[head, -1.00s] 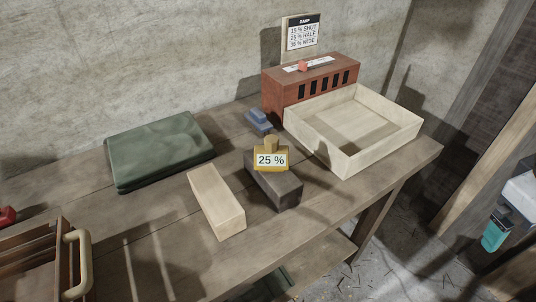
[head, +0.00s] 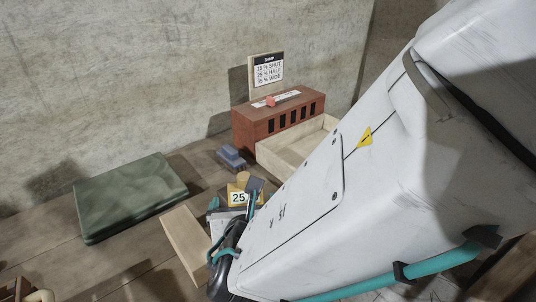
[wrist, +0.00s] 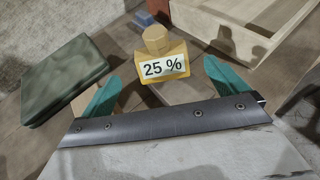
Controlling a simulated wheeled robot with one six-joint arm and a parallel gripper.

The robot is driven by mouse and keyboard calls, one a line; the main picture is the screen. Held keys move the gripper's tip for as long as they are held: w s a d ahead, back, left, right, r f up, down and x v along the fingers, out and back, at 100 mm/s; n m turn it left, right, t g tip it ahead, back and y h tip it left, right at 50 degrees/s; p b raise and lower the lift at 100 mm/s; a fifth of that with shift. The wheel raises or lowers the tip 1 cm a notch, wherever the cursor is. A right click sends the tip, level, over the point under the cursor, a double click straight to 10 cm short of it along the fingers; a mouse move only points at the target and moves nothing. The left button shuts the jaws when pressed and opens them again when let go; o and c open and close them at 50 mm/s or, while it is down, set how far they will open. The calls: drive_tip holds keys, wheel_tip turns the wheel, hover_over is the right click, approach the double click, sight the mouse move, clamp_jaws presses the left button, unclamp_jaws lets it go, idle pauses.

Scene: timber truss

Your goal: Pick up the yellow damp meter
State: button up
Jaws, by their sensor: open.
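The yellow damp meter (head: 237,196) shows a white label reading 25 %, partly covered by my gripper in the head view. In the wrist view the damp meter (wrist: 163,64) stands upright with a round knob on top, between and a little beyond my fingertips. My gripper (wrist: 160,85) is open, with one teal finger on each side of the meter and a visible gap to each. In the head view my gripper (head: 233,208) is at the meter, and my white arm hides much of the right side.
A pale timber block (head: 184,238) lies left of the meter. A folded green cloth (head: 130,195) lies farther left. A small blue-grey object (head: 231,157) sits behind, near a red slotted box (head: 278,121) and a pale wooden tray (head: 296,146).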

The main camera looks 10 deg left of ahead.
sight(237, 197)
drive_tip(key=x, duration=0.7)
drive_tip(key=shift+w+r, duration=0.1)
drive_tip(key=shift+r, duration=0.15)
drive_tip(key=c, duration=1.2)
drive_tip(key=shift+r, duration=0.1)
drive_tip(key=shift+c, duration=0.2)
